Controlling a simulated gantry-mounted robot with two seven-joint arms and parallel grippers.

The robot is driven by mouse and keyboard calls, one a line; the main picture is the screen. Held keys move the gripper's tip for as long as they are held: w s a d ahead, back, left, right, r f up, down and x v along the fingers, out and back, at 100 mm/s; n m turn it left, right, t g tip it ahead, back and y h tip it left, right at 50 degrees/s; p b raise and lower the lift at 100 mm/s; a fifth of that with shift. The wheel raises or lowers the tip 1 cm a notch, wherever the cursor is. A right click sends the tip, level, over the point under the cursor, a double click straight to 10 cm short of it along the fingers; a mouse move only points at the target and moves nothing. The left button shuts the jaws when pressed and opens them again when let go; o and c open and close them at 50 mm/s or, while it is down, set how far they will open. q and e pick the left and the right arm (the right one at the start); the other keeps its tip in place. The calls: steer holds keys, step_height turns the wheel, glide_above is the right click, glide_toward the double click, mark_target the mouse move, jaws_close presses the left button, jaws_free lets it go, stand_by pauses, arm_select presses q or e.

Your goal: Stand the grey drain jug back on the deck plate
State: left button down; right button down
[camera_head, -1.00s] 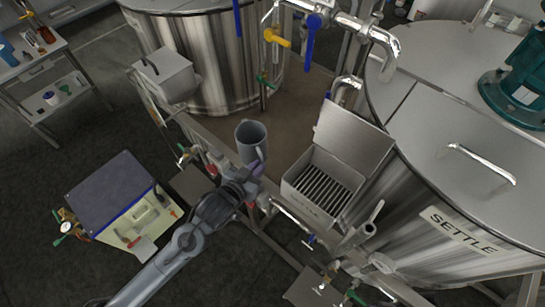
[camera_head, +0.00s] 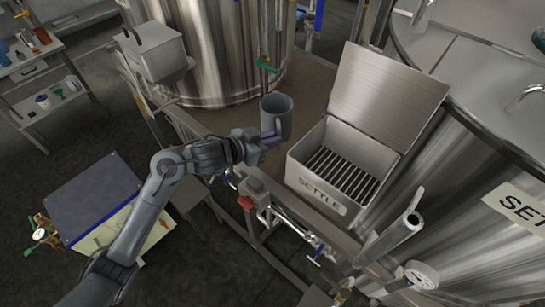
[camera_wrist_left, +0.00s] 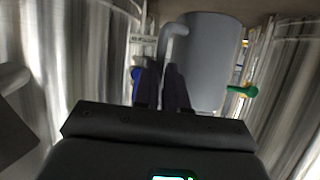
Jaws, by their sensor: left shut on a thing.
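The grey drain jug (camera_head: 276,115) is near the middle of the head view, with its open top showing. My left gripper (camera_head: 266,142) is shut on the jug's handle, on the near side of the jug. In the left wrist view the jug (camera_wrist_left: 212,62) fills the upper middle, and the dark fingers (camera_wrist_left: 164,88) close on its handle. The brown deck plate (camera_head: 310,88) lies behind and below the jug, between the tanks. I cannot tell whether the jug's base touches the plate; the base is partly hidden. My right gripper is not in view.
A steel box marked SETTLE (camera_head: 322,205), lid up and slatted inside, stands just right of the jug. A large tank (camera_head: 215,60) is behind, another (camera_head: 455,190) at right. Pipes and valves (camera_head: 290,222) run along the front. A green valve handle (camera_head: 266,66) is behind the jug.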

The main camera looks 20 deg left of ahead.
arm_select(q)
step_height(320, 180, down, 8)
steer(key=shift+d+r+b, duration=0.1)
steer(key=shift+b, duration=0.5)
steer(key=c, duration=1.2)
jaws_free()
steer(key=shift+f, duration=0.2)
steer(key=shift+r, duration=0.15)
